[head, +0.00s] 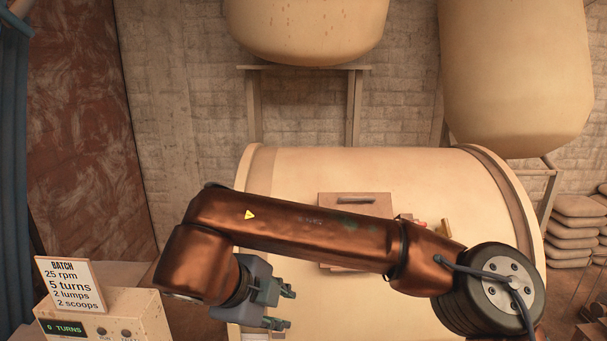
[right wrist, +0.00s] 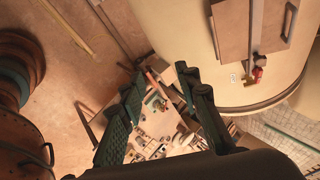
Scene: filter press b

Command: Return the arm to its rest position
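My right arm reaches across the head view from the lower right, its copper-coloured links passing in front of the large cream drum (head: 300,165). My right gripper (head: 284,308) hangs at the lower left of that arm, pointing right, with its two dark fingers apart and nothing between them. In the right wrist view the fingers of this gripper (right wrist: 158,76) also stand apart and empty, with a blurred, cluttered surface far beyond them. My left gripper is not in view.
A control box (head: 140,312) with a turns display stands at lower left, carrying a batch card (head: 71,285). The drum's hatch (head: 352,204) is partly hidden by my arm. Large cream vessels (head: 515,75) hang behind; stacked sacks (head: 572,232) lie at right.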

